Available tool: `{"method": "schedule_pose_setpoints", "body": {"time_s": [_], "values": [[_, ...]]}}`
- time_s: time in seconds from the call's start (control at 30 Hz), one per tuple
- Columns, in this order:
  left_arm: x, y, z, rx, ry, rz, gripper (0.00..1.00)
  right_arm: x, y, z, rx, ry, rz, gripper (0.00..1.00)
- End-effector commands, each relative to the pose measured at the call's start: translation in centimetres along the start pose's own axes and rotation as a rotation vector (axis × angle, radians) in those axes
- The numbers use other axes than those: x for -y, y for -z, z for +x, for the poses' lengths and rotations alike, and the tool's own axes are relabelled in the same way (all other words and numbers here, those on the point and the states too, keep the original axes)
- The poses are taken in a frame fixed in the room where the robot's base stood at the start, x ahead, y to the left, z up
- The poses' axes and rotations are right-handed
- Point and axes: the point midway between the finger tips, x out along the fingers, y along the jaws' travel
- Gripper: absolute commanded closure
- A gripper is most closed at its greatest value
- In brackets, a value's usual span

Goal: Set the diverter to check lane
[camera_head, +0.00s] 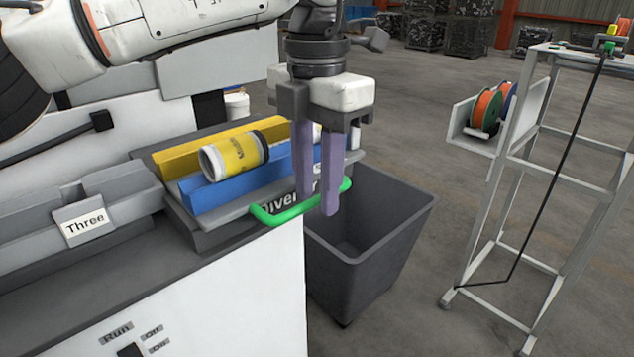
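The diverter (236,210) is a grey plate with a partly hidden "Diverter" label and a green bar handle (277,215) along its front edge. A yellow rail (178,160) and a blue rail (210,195) run along its top. A yellow and white can (236,157) lies on its side there. My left gripper (318,208) points down, its two purple fingertips at the right part of the handle. A narrow gap shows between the fingers; I cannot tell whether they grip the handle. My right gripper is not in view. No check lane label is readable.
A dark grey open bin (385,240) stands on the floor below the handle. A "Three" sign (84,220) is on the left channel. A switch (130,350) marked "Run" is on the white front. A wheeled rack (497,215) with spools stands right; floor between is clear.

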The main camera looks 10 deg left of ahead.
Motion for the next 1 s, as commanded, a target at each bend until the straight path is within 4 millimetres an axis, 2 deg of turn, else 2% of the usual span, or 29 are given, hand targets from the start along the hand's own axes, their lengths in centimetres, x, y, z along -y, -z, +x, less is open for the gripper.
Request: {"method": "schedule_pose_setpoints", "body": {"time_s": [0.17,0.4,0.6,0.73,1.0], "values": [[0.0,-0.1,-1.9,0.004,-0.002,-0.002,0.71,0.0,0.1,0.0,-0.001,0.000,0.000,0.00],[0.1,-0.1,-6.8,0.004,0.000,0.000,0.71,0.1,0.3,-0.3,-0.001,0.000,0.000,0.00],[0.1,-0.1,-9.6,0.002,0.001,0.002,0.71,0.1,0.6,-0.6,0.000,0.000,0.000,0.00],[0.2,0.0,-10.2,0.000,0.001,0.003,0.71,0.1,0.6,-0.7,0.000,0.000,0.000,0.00],[0.1,0.0,-10.2,0.000,0.001,0.003,0.71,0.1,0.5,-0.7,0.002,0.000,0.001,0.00]]}}
